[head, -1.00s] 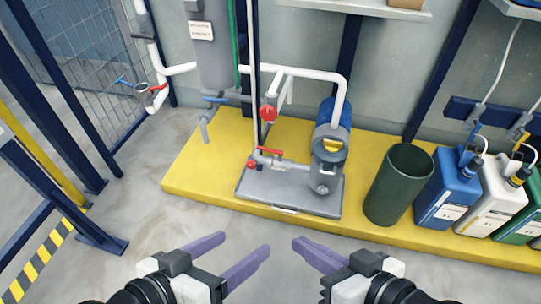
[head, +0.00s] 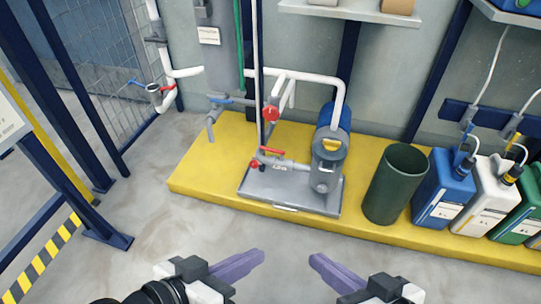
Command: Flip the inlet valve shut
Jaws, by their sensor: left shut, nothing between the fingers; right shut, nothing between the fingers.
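A lever valve with a red handle (head: 271,151) sits low on the pipe at the left of the pump (head: 329,150), above the grey base plate (head: 300,201). A red round part (head: 270,113) is on the pipe above it. A blue lever (head: 222,100) is on the pipe below the grey column. No readable label shows which one is the inlet valve. My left gripper (head: 259,255) and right gripper (head: 316,260) are in front of the yellow platform, apart from all valves. Both are shut and empty, with purple fingers.
The yellow platform (head: 210,170) also carries a dark green bin (head: 394,185) and blue, white and green canisters to the right. Wall piping with blue and red handles (head: 152,86) is at the left. Dark blue posts and a mesh fence stand left. Floor before the platform is clear.

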